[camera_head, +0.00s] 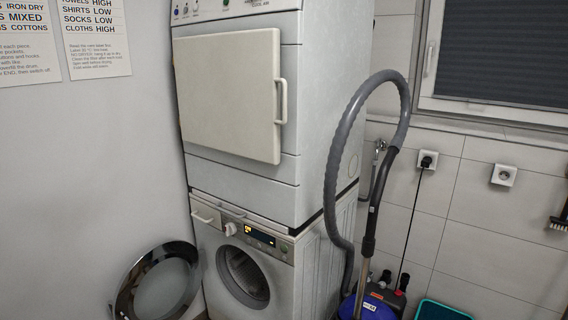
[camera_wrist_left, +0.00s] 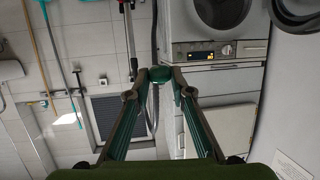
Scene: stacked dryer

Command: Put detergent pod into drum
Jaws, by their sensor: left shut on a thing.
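The washing machine (camera_head: 220,238) stands at the bottom of the stack, its round door (camera_head: 160,285) swung wide open to the left. Its drum (camera_head: 243,277) is exposed and looks dark inside. In the left wrist view, which is upside down, the drum (camera_wrist_left: 222,8) and the door (camera_wrist_left: 297,12) show at the top. My left gripper (camera_wrist_left: 161,73) is shut on a small green-teal thing, the detergent pod (camera_wrist_left: 160,75), held between its fingertips. The pod is small and partly hidden by the fingers. The gripper is apart from the washer. Neither gripper shows in the head view.
A dryer (camera_head: 240,160) with a closed square door sits on the washer. A vacuum cleaner (camera_head: 372,302) with a grey hose (camera_head: 333,170) stands close to the washer's right side. The wall is near on the left, behind the open door.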

